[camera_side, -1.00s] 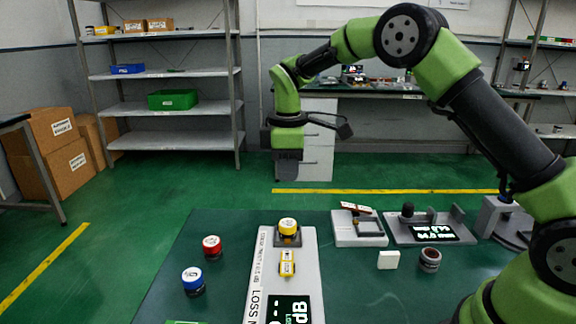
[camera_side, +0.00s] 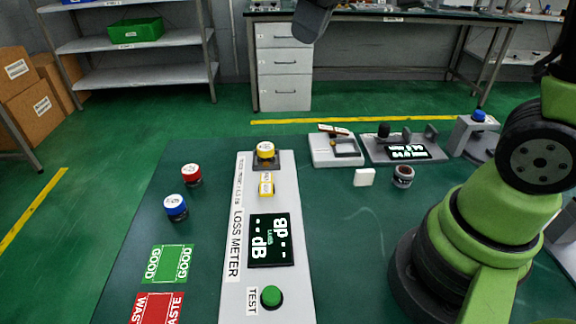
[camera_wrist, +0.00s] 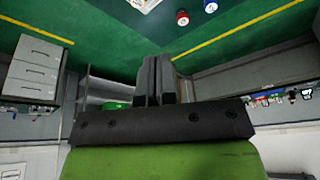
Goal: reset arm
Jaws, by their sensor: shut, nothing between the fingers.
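My gripper (camera_wrist: 155,78) shows in the wrist view as two dark fingers side by side, closed with nothing between them. It is in the air, away from the table. In the side view only a dark part of my arm's end shows at the top edge, above the grey drawer cabinet (camera_side: 284,66); the fingers cannot be made out there. The green work table (camera_side: 345,240) lies well below. The loss meter (camera_side: 236,290) stands on it, with a yellow-capped piece (camera_side: 265,150) at its far end, a dark display (camera_side: 270,240) and a green test button (camera_side: 271,297).
Red (camera_side: 192,174) and blue (camera_side: 176,206) capped pieces stand left of the meter. Green GOOD (camera_side: 168,264) and red WASTE (camera_side: 157,308) mats lie nearer. A white block (camera_side: 364,177), a dark red-topped cylinder (camera_side: 403,176) and grey fixtures (camera_side: 336,150) are to the right.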

